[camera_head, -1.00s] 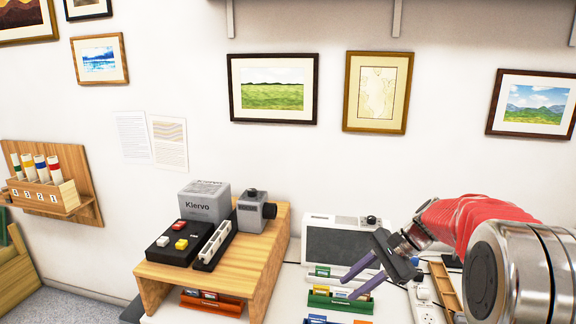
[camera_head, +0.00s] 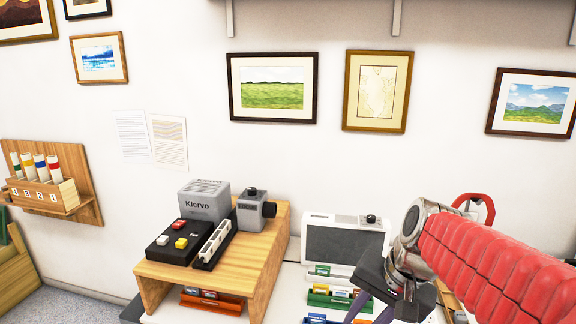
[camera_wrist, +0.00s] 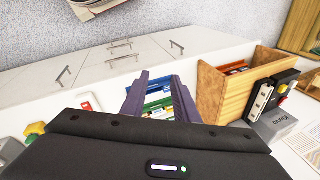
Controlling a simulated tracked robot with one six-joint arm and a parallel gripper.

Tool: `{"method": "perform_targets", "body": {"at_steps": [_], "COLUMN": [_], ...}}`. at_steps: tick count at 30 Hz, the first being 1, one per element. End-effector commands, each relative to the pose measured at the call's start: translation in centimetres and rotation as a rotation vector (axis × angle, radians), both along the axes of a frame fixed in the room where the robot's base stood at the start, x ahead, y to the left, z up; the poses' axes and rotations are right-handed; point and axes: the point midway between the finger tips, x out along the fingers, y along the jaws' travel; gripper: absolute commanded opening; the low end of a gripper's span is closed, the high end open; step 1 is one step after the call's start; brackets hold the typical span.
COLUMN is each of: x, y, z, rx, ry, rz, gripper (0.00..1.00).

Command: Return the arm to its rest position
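My gripper (camera_head: 388,306) is in the lower right of the head view, in front of the screen device and partly hidden by my red-sleeved arm. In the wrist view my gripper (camera_wrist: 160,84) shows two purple fingers spread apart. I see nothing held between them. The green tray (camera_head: 330,299) and blue tray (camera_wrist: 157,99) show past the fingers, on the white counter below.
A wooden stand (camera_head: 255,260) carries a grey Klervo box (camera_head: 205,203), a black button panel (camera_head: 170,245) and a camera-like device (camera_head: 255,212). A screen device (camera_head: 340,243) stands right of it. Framed prints (camera_head: 272,88) hang above; a shelf runs along the top.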

Motion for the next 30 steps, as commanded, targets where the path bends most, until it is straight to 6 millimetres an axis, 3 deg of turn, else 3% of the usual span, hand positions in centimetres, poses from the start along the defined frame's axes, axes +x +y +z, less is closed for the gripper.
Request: {"method": "perform_targets", "body": {"at_steps": [18, 24, 30], "x": [-9.0, -10.6, -10.9], "y": [-1.0, -1.4, -1.5], "z": [-0.2, -0.6, -0.8], "rx": [-0.317, -0.394, -0.413], "ry": [-0.250, -0.307, -0.318], "rz": [0.320, 0.395, 0.413], "gripper": [0.28, 0.28, 0.28]}}
